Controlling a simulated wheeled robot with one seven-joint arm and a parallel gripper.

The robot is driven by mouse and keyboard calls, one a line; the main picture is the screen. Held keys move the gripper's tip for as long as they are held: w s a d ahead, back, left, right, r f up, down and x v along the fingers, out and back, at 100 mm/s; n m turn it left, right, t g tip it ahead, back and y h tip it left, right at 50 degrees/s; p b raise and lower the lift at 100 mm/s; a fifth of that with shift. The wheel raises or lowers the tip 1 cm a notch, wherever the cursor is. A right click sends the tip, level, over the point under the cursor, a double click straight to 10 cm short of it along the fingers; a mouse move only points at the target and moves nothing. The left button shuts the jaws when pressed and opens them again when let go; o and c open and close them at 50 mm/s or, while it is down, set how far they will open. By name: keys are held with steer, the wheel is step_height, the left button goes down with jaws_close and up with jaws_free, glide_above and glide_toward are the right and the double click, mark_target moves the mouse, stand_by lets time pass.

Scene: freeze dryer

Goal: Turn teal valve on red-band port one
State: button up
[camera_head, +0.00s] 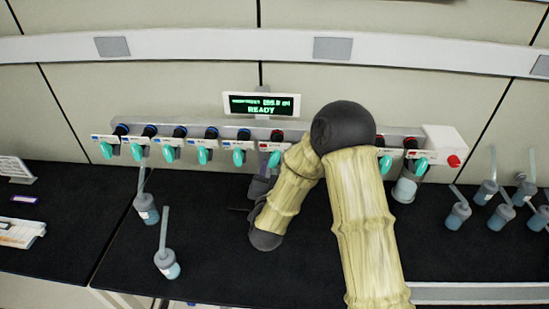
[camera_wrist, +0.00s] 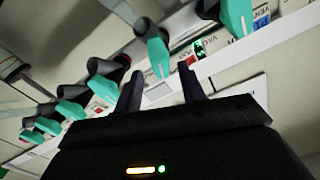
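A row of ports with teal valves runs along the grey manifold (camera_head: 228,126) in the head view. The left ports carry blue bands, while red shows on ports near the middle and right. A teal valve (camera_head: 274,159) hangs at a port with a red-edged label, just above my gripper (camera_head: 262,187). My arm hides the ports right of it. In the wrist view my gripper (camera_wrist: 160,84) is open and empty. A teal valve (camera_wrist: 156,56) stands just beyond the gap between its fingertips, apparently not gripped. I cannot tell which numbered port this is.
A display (camera_head: 263,105) reading READY stands above the manifold. A flask (camera_head: 405,188) hangs at a right port, near a red knob (camera_head: 453,161). Loose flasks stand on the black bench (camera_head: 210,235), including one at front left (camera_head: 167,264) and several at right.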

mark_target(275, 160)
steer(key=shift+w+d+p, duration=0.1)
steer(key=shift+w+p, duration=0.35)
steer(key=shift+w, duration=1.2)
jaws_close()
